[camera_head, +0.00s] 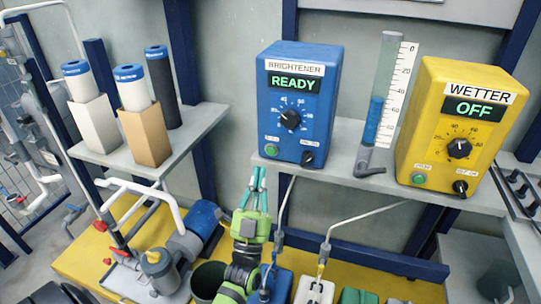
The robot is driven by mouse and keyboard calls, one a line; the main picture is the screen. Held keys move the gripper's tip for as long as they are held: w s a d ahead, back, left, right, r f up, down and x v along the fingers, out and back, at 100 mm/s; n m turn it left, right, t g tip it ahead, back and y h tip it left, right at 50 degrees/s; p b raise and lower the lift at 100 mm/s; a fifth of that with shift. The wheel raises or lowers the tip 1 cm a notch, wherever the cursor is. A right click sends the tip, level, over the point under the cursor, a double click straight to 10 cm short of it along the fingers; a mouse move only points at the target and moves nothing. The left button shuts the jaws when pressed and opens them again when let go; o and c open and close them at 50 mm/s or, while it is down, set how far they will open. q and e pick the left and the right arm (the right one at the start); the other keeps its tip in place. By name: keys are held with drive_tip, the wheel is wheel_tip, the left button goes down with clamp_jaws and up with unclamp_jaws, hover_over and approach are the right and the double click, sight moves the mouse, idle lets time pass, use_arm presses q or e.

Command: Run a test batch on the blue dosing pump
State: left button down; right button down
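The blue dosing pump (298,58) stands on the grey shelf, labelled BRIGHTENER, and its display (294,82) reads READY. It has a black dial (290,119), a green button (271,150) at lower left and a black switch (308,157) at lower right. A clear graduated tube (386,75) stands right of it, with blue liquid in its lower part and a dark valve lever (370,171) at its base. My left gripper (258,170) points up below the pump's lower left corner, its teal fingers close together with nothing visible between them. My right gripper is not in view.
A yellow pump (470,75) labelled WETTER reads OFF, right of the tube. Several capped cylinders and holders stand on the left shelf (205,118). White cables (360,215) hang below the main shelf. Pipes and a blue motor (200,218) crowd the yellow bench at lower left.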

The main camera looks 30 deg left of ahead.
sight(271, 151)
use_arm(q)
drive_tip(key=shift+w+a+b, duration=0.2)
drive_tip(key=shift+w+b, duration=0.05)
drive_tip(key=shift+w, duration=0.55)
drive_tip(key=shift+w+a+b, duration=0.2)
drive_tip(key=shift+w+b, duration=0.1)
drive_tip(key=shift+w, duration=0.55)
drive_tip(key=shift+w+a+b, duration=0.2)
drive_tip(key=shift+w+b, duration=0.05)
drive_tip(key=shift+w, duration=0.55)
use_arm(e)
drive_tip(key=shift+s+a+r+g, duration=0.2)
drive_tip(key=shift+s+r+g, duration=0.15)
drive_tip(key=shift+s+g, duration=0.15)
use_arm(q)
drive_tip(key=shift+w, duration=0.1)
drive_tip(key=shift+w+a, duration=0.1)
drive_tip(key=shift+w, duration=0.2)
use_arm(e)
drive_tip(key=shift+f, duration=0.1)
